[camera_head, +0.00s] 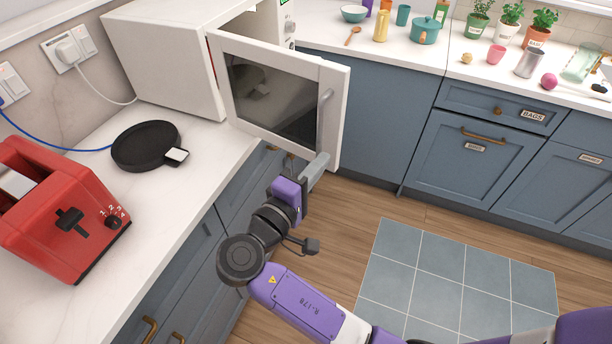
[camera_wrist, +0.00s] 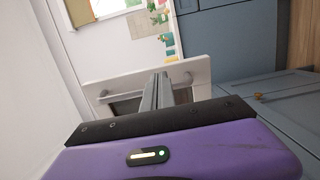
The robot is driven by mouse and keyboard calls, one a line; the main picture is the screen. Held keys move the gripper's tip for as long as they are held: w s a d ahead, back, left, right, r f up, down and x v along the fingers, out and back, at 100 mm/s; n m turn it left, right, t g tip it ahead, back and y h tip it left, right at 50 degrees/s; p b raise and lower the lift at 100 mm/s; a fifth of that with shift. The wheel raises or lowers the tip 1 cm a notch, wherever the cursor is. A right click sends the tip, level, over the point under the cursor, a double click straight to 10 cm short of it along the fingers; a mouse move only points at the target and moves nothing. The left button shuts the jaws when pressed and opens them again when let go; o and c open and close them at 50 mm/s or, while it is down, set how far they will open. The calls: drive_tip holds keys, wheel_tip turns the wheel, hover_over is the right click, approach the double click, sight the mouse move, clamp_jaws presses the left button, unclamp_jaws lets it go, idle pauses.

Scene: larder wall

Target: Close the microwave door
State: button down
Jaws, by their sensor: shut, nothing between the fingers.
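The white microwave (camera_head: 165,55) stands on the counter at the back left in the head view. Its door (camera_head: 308,68) is open and swung out past the counter's front edge, with a dark window and a vertical handle (camera_head: 324,115) near its free edge. My gripper (camera_head: 319,164) is shut and empty, at the lower free corner of the door, just below the handle. In the wrist view my shut fingers (camera_wrist: 158,92) point toward the white door frame (camera_wrist: 200,75). I cannot tell whether the fingertips touch the door.
A red toaster (camera_head: 55,205) and a black round pan-like item (camera_head: 147,146) sit on the left counter (camera_head: 160,215). Pots, cups and plants stand on the back counter (camera_head: 350,40). Blue cabinets (camera_head: 375,110) line the back.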

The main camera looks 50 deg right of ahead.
sight(337, 144)
drive_tip(key=shift+w+d+p, duration=0.2)
drive_tip(key=shift+d, duration=0.85)
drive_tip(key=shift+w+d+p, duration=0.15)
drive_tip(key=shift+d+p, duration=0.05)
drive_tip(key=shift+d, duration=0.8)
drive_tip(key=shift+d, duration=0.1)
